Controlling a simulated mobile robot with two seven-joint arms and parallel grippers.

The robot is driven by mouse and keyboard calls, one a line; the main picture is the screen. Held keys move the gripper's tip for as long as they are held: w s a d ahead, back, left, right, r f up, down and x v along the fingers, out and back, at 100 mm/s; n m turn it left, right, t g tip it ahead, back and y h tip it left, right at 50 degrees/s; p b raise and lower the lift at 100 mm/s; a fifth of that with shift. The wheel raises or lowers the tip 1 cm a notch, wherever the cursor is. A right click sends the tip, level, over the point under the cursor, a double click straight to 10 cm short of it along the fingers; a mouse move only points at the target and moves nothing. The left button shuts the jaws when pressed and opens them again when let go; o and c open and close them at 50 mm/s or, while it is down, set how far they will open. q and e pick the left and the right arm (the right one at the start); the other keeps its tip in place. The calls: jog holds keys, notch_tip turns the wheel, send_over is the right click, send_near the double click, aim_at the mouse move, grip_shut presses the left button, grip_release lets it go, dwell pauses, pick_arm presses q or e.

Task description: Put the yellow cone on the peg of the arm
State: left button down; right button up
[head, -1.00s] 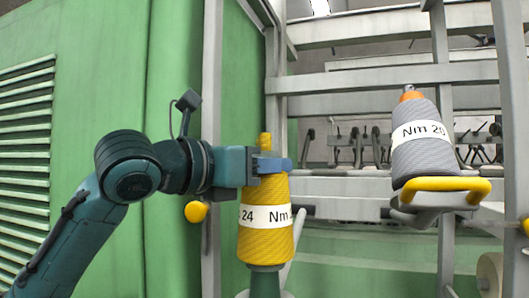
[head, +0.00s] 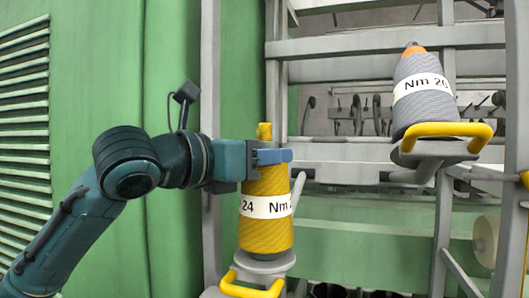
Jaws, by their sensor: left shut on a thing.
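The yellow cone (head: 266,236), with a white band reading 24 and Nm, stands upright in the middle of the head view. My left gripper (head: 270,157) comes from the left and is shut on its upper part, below the yellow tube tip. Directly under the cone is an arm with a pale grey round plate (head: 264,265) and a yellow handle (head: 251,289). The cone's base appears close to the plate; I cannot tell whether they touch. The peg is not visible, and no peg tip shows above the cone. My right gripper is not in view.
A grey cone (head: 424,100) marked Nm 20 sits on another arm with a yellow handle (head: 440,129) at the right. Pale frame posts (head: 210,100) and rails stand behind. A green wall (head: 110,90) is at the left.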

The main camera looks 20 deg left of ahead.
pick_arm(q)
jog(key=shift+r, duration=0.1)
jog(key=c, duration=1.2)
grip_release()
jog(key=shift+c, duration=0.2)
jog(key=o, duration=0.4)
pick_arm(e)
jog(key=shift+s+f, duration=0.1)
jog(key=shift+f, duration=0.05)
pick_arm(q)
jog(key=shift+s+a, duration=0.25)
jog(key=shift+s, duration=0.15)
jog(key=b+v, duration=0.2)
jog(key=v, duration=1)
jog(key=shift+b, duration=0.4)
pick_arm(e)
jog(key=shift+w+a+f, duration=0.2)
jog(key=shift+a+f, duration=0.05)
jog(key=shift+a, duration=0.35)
pick_arm(q)
jog(key=shift+s, duration=0.1)
